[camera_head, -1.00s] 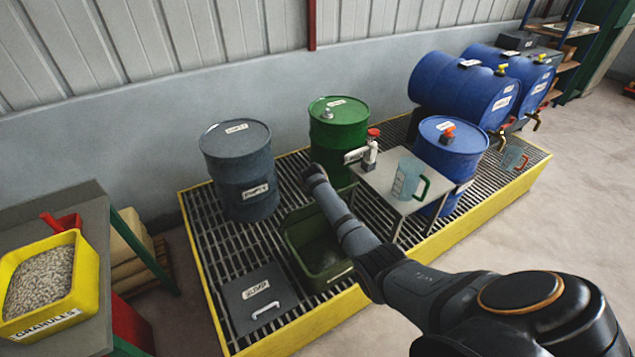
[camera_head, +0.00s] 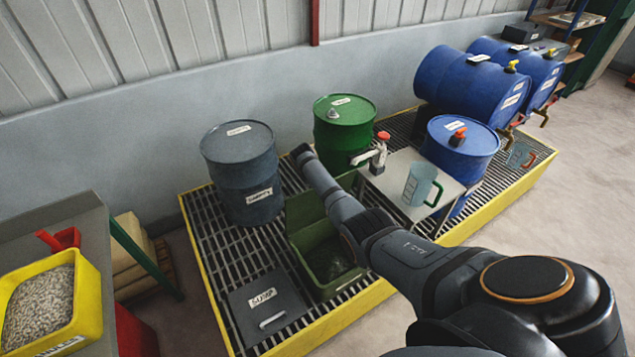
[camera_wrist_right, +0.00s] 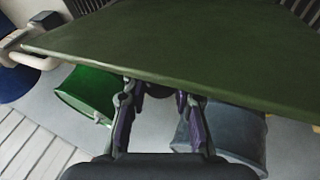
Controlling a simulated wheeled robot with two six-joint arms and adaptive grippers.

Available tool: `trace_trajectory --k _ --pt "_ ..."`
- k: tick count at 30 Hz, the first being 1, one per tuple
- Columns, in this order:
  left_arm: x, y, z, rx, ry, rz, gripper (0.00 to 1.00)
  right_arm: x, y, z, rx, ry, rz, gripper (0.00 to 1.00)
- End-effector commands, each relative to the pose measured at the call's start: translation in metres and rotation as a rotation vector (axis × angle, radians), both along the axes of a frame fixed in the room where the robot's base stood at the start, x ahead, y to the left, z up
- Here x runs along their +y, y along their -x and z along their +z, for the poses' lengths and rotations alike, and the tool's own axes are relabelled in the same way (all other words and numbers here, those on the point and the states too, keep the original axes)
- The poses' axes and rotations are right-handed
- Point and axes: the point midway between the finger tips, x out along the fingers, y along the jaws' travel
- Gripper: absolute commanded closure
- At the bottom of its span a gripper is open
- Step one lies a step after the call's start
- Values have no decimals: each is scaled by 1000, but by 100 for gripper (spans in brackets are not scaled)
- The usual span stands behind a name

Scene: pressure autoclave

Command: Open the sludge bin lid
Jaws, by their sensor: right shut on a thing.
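The sludge bin (camera_head: 328,268) is a green open-topped box on the grating, with dark contents visible inside. Its green lid (camera_head: 303,210) stands raised at the bin's back edge, partly hidden by my right arm. In the right wrist view, the lid (camera_wrist_right: 165,40) is a broad green panel across the top. My right gripper (camera_wrist_right: 160,88) is shut on the lid's edge. Its fingers are not clearly visible in the head view, where the arm reaches over the bin. My left gripper is not in view.
A grey drum (camera_head: 240,170) stands left of the raised lid and a green drum (camera_head: 343,135) behind it. A small table (camera_head: 395,185) with a jug (camera_head: 418,185) is at right. A grey sump cover (camera_head: 266,303) lies at front left. Yellow edging (camera_head: 345,312) borders the grating.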

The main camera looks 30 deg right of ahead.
Motion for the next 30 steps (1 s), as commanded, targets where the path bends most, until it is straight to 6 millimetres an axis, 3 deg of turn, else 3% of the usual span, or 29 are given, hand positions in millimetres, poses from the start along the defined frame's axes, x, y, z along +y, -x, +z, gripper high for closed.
trace_trajectory --k 4,5,11,23,30 --pt "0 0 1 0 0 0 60 2 -5 7 -17 0 4 100" --pt "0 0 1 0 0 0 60 2 -5 7 -17 0 3 75" --pt "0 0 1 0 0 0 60 1 -4 5 -11 0 3 50" --pt "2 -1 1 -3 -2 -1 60 3 -1 9 -8 0 1 50" --pt "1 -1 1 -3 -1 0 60 21 13 48 -11 -1 3 50"
